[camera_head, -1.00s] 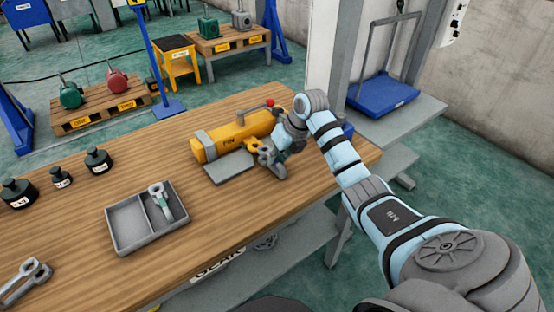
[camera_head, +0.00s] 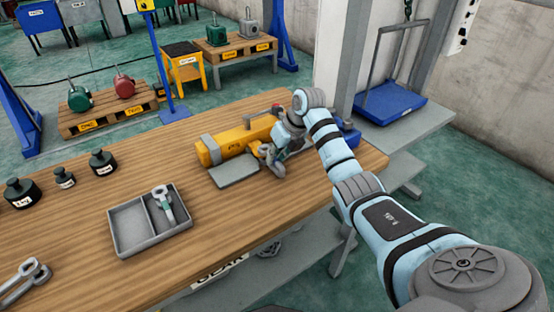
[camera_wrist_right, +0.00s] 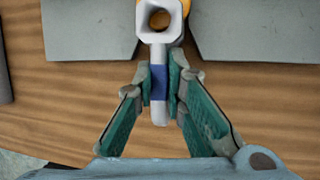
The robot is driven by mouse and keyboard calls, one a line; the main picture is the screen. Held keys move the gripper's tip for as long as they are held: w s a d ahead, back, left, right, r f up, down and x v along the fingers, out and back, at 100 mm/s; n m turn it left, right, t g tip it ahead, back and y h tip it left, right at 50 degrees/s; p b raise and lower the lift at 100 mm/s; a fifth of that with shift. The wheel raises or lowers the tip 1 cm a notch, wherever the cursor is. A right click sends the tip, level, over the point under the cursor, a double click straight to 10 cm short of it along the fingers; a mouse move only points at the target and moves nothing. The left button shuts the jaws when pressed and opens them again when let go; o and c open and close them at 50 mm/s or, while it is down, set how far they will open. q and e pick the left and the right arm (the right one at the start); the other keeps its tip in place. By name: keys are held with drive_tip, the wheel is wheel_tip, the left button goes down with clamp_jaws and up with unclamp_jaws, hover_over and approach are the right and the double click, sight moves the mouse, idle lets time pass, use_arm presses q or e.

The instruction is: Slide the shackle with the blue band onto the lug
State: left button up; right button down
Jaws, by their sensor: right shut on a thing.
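My right gripper (camera_wrist_right: 160,85) is shut on the shank of the shackle with the blue band (camera_wrist_right: 160,30); its fingers clasp it at the band. The shackle's light grey eye points away from my wrist. Orange-yellow shows through the eye and behind its far edge, seemingly the lug; I cannot tell whether the eye is around it or only over it. In the head view my right gripper (camera_head: 272,159) is beside the front of the yellow hoist body (camera_head: 237,143), by the yellow lug (camera_head: 256,148). The shackle is mostly hidden there. My left gripper is not in view.
A grey plate (camera_head: 234,171) lies before the hoist body. A grey two-part tray (camera_head: 130,229) holds another shackle (camera_head: 164,205) with a greenish band. A larger shackle (camera_head: 25,283) lies front left, and dark weights (camera_head: 103,163) stand behind. The table between is clear.

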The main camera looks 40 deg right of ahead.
drive_tip(key=shift+w+b, duration=0.7)
drive_tip(key=shift+w, duration=0.35)
drive_tip(key=c, duration=1.6)
unclamp_jaws()
drive_tip(key=shift+o, duration=0.2)
drive_tip(key=shift+r, duration=0.1)
drive_tip(key=v, duration=1.2)
